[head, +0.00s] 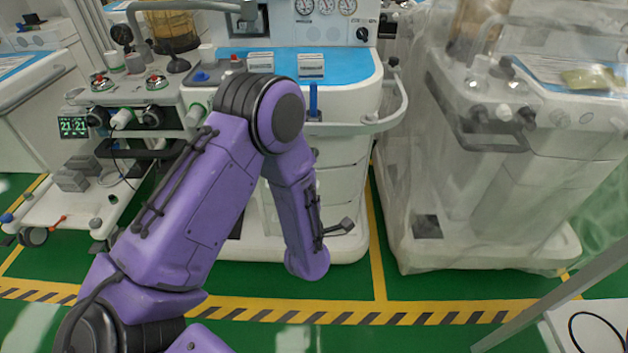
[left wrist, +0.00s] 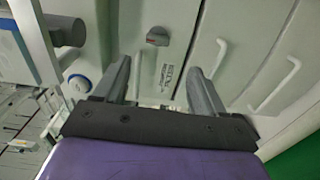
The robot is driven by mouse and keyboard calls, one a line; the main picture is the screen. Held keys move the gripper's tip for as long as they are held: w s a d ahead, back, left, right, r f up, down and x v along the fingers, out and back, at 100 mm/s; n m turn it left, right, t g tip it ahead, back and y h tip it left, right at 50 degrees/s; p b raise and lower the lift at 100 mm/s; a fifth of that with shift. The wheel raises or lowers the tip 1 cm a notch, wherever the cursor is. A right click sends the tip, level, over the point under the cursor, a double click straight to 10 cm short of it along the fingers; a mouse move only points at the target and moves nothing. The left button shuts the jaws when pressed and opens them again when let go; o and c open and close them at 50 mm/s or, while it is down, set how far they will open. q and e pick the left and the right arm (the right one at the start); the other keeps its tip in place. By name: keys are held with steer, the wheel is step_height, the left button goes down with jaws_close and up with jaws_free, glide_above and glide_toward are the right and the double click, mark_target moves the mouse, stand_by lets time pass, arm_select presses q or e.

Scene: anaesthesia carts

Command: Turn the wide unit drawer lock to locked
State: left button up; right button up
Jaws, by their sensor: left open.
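The drawer lock (left wrist: 157,36) is a small grey rotary knob with a red mark, on the pale drawer front of the wide unit. It shows in the left wrist view near the top middle, and a small printed label (left wrist: 166,76) sits by it. My left gripper (left wrist: 160,72) is open and empty, its two fingers pointing toward the drawer front, with the knob ahead of the gap and apart from both fingers. My right gripper is not in view.
White drawer handles (left wrist: 279,84) stand out right of the lock. A round blue-and-white knob (left wrist: 79,84) is on the left. A white side rail (head: 372,124) curves around the unit's right. A plastic-covered cart (head: 520,200) stands further right. Green floor is clear in front.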

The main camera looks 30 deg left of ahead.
arm_select(q)
steer(key=x, duration=1)
steer(key=shift+r, duration=0.2)
steer(key=shift+a, duration=0.15)
steer(key=c, duration=1.1)
steer(key=shift+o, duration=0.2)
